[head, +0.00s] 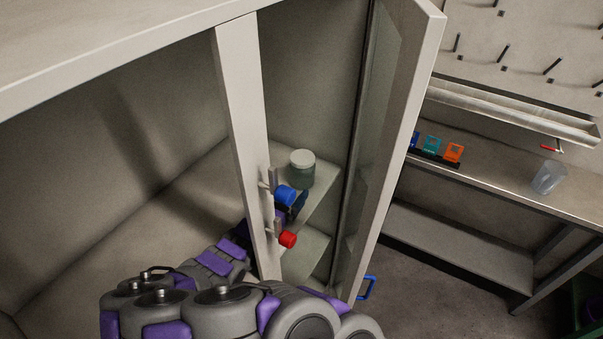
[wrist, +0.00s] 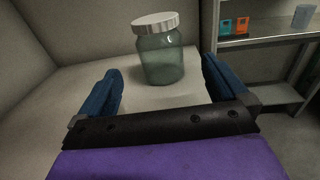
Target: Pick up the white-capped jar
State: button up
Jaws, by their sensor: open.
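The white-capped jar (head: 301,169) is greenish, see-through glass and stands upright on a pale shelf (head: 322,190) inside the open cabinet in the head view. In the wrist view the jar (wrist: 161,52) stands ahead of my gripper (wrist: 160,82), between the lines of its two blue fingers and slightly left of centre. The fingers are spread wide with nothing between them, and the jar is beyond their tips. In the head view the cabinet's front post and the valves hide most of my gripper.
A blue knob (head: 285,195) and a red knob (head: 288,240) stick out by the cabinet's front post (head: 243,110). The glazed door (head: 394,150) stands open on the right. A side bench (head: 500,185) holds small coloured holders and a clear beaker (head: 548,177).

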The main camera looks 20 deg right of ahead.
aim_at(296, 176)
jog(key=x, duration=0.3)
jog(key=shift+w+d+f+b, duration=0.1)
jog(key=shift+w+d+b, duration=0.05)
jog(key=shift+b, duration=0.15)
jog(key=shift+w, duration=0.4)
jog(key=b+x, duration=0.1)
jog(key=x, duration=0.3)
jog(key=shift+d+f+b, duration=0.1)
jog(key=shift+d+b, duration=0.25)
jog(key=shift+d, duration=0.2)
jog(key=shift+w+d, duration=0.25)
jog(key=shift+d, duration=0.05)
jog(key=shift+a, duration=0.35)
jog(key=shift+c, duration=0.8)
jog(key=shift+d, duration=0.25)
jog(key=c, duration=0.6)
jog(key=shift+a, duration=0.1)
jog(key=shift+c, duration=1.4)
